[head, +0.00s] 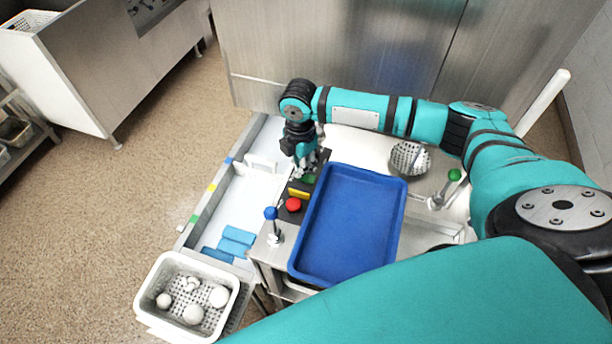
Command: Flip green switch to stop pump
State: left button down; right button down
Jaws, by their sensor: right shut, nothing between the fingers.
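The green switch (308,178) is on a dark control panel, with a yellow part (298,192) and a red button (293,204) in front of it. My right gripper (306,168) points down at the green switch, at its far side. Its fingers are shut with nothing between them and partly cover the switch. I cannot tell whether the fingertips touch it or which way the switch is set. My left gripper is not in view.
A blue tray (396,232) stands right of the panel. A blue-knobbed lever (271,213) and a green-knobbed lever (454,175) stand nearby. A perforated bowl (410,157) lies behind the tray. A white perforated basket (152,311) with several white balls is at lower left.

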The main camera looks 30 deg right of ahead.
jog(key=shift+f, duration=0.85)
jog(key=shift+r, duration=0.1)
notch_tip(320, 180, up, 7)
jog(key=p, duration=0.7)
jog(key=shift+p, duration=0.35)
dwell(0.3)
